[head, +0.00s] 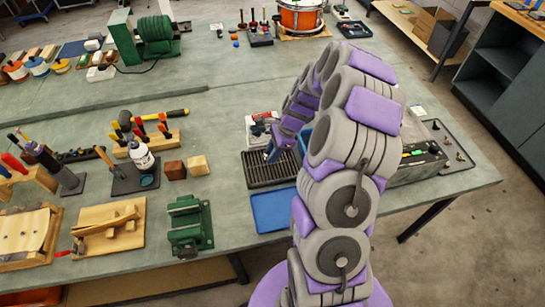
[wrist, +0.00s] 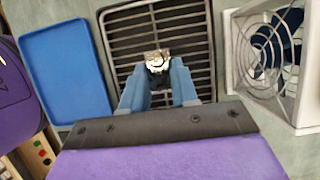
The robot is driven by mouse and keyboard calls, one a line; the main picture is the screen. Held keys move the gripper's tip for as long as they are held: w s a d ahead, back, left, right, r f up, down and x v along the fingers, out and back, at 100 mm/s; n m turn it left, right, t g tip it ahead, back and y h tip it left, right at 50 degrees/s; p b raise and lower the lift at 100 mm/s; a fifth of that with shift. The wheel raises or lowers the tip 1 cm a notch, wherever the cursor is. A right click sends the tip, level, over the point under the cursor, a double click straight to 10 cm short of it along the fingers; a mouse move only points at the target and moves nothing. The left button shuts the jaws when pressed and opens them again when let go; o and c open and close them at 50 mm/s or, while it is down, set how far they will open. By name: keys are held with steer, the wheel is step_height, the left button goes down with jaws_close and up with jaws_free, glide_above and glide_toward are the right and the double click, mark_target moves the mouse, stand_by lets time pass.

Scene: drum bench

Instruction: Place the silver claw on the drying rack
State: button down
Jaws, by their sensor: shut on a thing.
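My gripper (wrist: 158,88) is shut on the silver claw (wrist: 157,59), a small shiny metal piece with a dark lower part between the blue fingertips. In the wrist view the claw is over the black slatted drying rack (wrist: 188,18). I cannot tell whether it touches the slats. In the head view the rack (head: 262,170) lies near the right end of the bench. My arm covers part of that area, and the claw is hidden there.
A blue tray (wrist: 65,70) lies left of the rack, and it shows in the head view (head: 271,210). A white box with a round wire guard (wrist: 270,50) stands close on the right. A green vise (head: 188,226) and wooden blocks (head: 197,165) are further left.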

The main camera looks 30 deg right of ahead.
step_height(320, 180, down, 2)
steer(key=shift+f+b, duration=0.15)
steer(key=shift+b, duration=0.15)
steer(key=c, duration=0.9)
jaws_free()
steer(key=shift+o, duration=0.2)
